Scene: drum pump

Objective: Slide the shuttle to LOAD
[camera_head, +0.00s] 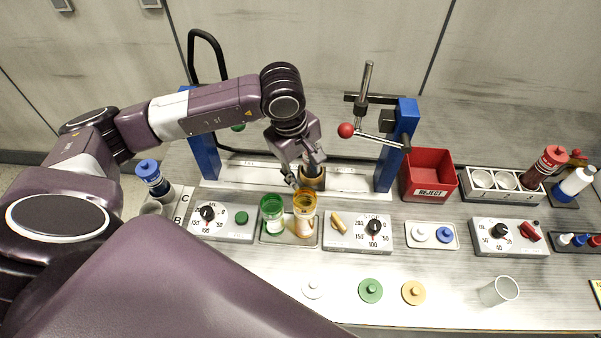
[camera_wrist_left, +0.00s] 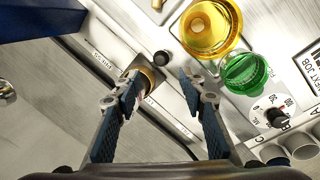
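The shuttle's brass-coloured round part (camera_head: 314,180) sits on the pale rail (camera_head: 345,180) between two blue posts. In the left wrist view the brass part (camera_wrist_left: 149,77) shows beside the left fingertip, with a small black knob (camera_wrist_left: 161,58) close by. My left gripper (camera_head: 303,177) reaches down over the rail at the brass part. In the wrist view its two fingers (camera_wrist_left: 162,92) stand apart with nothing clearly held between them. Whether a finger touches the shuttle I cannot tell. My right gripper is not in view.
A green cup (camera_head: 271,212) and an amber cup (camera_head: 305,213) stand close in front of the gripper. A lever with a red ball (camera_head: 346,130) juts out by the right post (camera_head: 397,145). A red REJECT bin (camera_head: 428,174) stands right of it.

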